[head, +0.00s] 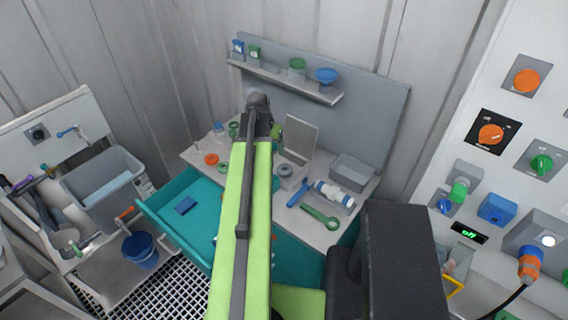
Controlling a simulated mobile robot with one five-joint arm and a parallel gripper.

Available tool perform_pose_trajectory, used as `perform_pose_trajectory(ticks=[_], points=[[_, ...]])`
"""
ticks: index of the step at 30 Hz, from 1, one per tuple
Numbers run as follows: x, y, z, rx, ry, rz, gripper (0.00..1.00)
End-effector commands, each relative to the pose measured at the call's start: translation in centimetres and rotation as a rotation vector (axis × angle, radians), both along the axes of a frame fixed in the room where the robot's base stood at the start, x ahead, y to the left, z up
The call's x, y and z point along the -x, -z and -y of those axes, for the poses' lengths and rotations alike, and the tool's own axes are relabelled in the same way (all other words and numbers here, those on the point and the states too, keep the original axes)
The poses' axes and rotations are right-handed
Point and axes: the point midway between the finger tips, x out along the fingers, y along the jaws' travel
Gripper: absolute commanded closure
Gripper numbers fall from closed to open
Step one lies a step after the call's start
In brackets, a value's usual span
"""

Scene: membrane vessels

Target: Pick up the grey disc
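A small grey round piece (285,170) with a darker centre lies on the white worktop, just right of my green arm, in front of an upright pale panel. It looks like the grey disc, but it is small in this view. My arm rises through the middle of the picture and ends in a dark joint above the worktop. My gripper's fingers do not show; the arm hides the area behind it, including part of the worktop and drawer.
The worktop also holds an orange ring (211,159), a green wrench (320,217), a blue tool (299,193), a white-and-blue cylinder (334,195) and a grey bin (352,172). A teal drawer (165,224) stands open in front. A shelf (285,82) hangs behind; a control panel (530,120) is right.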

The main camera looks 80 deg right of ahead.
Motion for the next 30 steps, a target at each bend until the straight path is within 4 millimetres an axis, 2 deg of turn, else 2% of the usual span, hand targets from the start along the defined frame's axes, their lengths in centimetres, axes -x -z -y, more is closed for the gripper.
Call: perform_pose_trajectory(ticks=[1,3,10,14,25,27,30], points=[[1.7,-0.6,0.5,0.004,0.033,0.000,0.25],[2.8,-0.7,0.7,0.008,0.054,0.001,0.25],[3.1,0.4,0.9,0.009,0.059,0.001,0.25],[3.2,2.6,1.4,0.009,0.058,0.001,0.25],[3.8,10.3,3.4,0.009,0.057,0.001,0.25],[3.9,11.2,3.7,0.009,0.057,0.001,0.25],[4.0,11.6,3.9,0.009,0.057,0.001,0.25]])
